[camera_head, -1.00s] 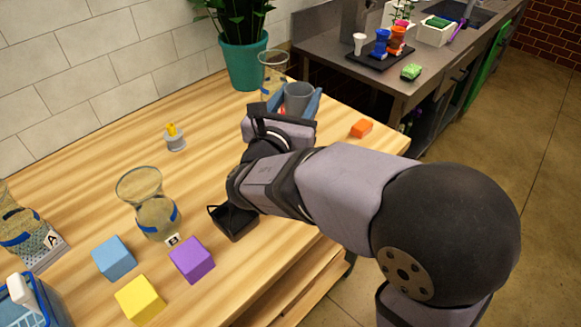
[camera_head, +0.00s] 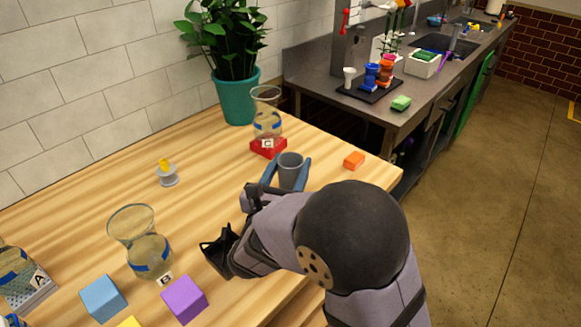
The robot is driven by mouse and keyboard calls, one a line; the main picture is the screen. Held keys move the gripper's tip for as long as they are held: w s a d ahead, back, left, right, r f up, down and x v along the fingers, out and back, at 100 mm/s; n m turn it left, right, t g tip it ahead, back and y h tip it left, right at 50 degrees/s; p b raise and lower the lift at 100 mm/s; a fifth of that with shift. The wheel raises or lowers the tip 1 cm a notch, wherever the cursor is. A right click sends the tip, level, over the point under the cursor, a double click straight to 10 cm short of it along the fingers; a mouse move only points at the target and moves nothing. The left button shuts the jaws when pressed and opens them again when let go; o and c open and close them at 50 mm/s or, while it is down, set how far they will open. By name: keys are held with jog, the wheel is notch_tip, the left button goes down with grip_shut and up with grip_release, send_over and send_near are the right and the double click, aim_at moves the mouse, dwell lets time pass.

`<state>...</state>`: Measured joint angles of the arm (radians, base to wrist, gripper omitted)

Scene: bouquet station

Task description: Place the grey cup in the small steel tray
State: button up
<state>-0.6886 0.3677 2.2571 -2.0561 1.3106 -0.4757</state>
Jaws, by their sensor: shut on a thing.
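The grey cup (camera_head: 290,172) is upright, with its open mouth facing up. My gripper (camera_head: 287,174) is shut on it, with a blue-grey finger on each side. Whether the cup's base touches the table is hidden by the fingers and my wrist. I cannot clearly make out the small steel tray. A grey perforated tray (camera_head: 38,296) lies under the glass vase labelled A at the left edge. A small dark, open-topped object (camera_head: 217,254) sits left of my arm, partly hidden by it.
Vase B (camera_head: 140,243), blue (camera_head: 103,298) and purple (camera_head: 184,298) blocks are nearer left. An orange block (camera_head: 354,160) lies right. A potted plant (camera_head: 238,95) stands behind. The table's centre is clear.

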aim_at(286, 174)
jog(key=shift+f, duration=0.3)
jog(key=shift+f+b, duration=0.35)
jog(key=shift+b, duration=0.15)
jog(key=shift+f, duration=0.15)
jog(key=o, duration=1.1)
jog(key=shift+r+p, duration=0.55)
jog(key=shift+r, duration=0.1)
jog(key=b+v, duration=0.1)
jog(key=v, duration=0.4)
jog(key=shift+s+a+r, duration=0.1)
jog(key=shift+s+r, duration=0.05)
jog(key=shift+r, duration=0.05)
notch_tip(286, 174, up, 7)
jog(key=shift+f, duration=0.2)
